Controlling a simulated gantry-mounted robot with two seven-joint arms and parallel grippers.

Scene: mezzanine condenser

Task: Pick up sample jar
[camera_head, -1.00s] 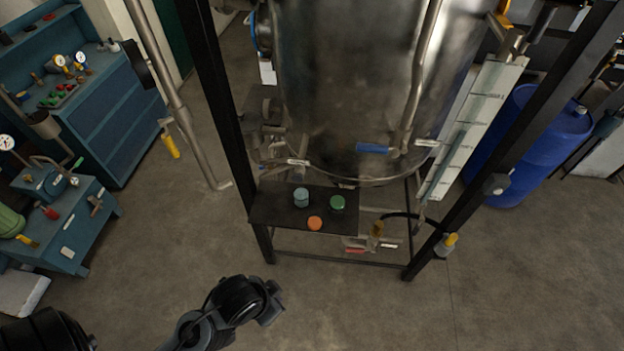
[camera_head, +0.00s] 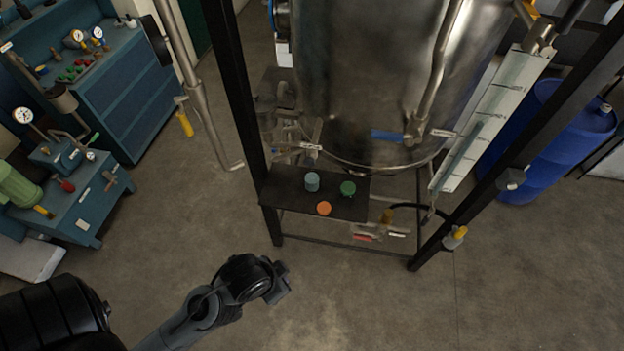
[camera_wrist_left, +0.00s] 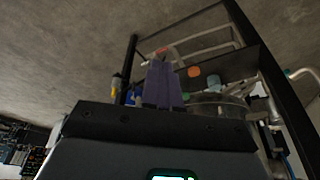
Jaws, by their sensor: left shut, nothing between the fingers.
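Three small jar-like items stand on a dark shelf (camera_head: 280,200) below a steel vessel: a blue-grey jar (camera_head: 312,182), a green-topped one (camera_head: 348,188) and an orange-topped one (camera_head: 324,208). I cannot tell which is the sample jar. My left gripper (camera_head: 277,284) is in front of and below the shelf, apart from the jars. In the left wrist view its purple fingers (camera_wrist_left: 162,84) are together and empty. Beyond them show the orange top (camera_wrist_left: 194,72) and the blue-grey jar (camera_wrist_left: 214,82); the green one is not clearly visible there. My right gripper is out of view.
A large steel vessel (camera_head: 385,80) hangs in a black frame (camera_head: 238,100) whose posts flank the shelf. A valve with a yellow handle (camera_head: 459,233) and hose sits right of the shelf. Blue benches (camera_head: 140,90) stand left, a blue drum (camera_head: 550,140) right. The floor before the shelf is open.

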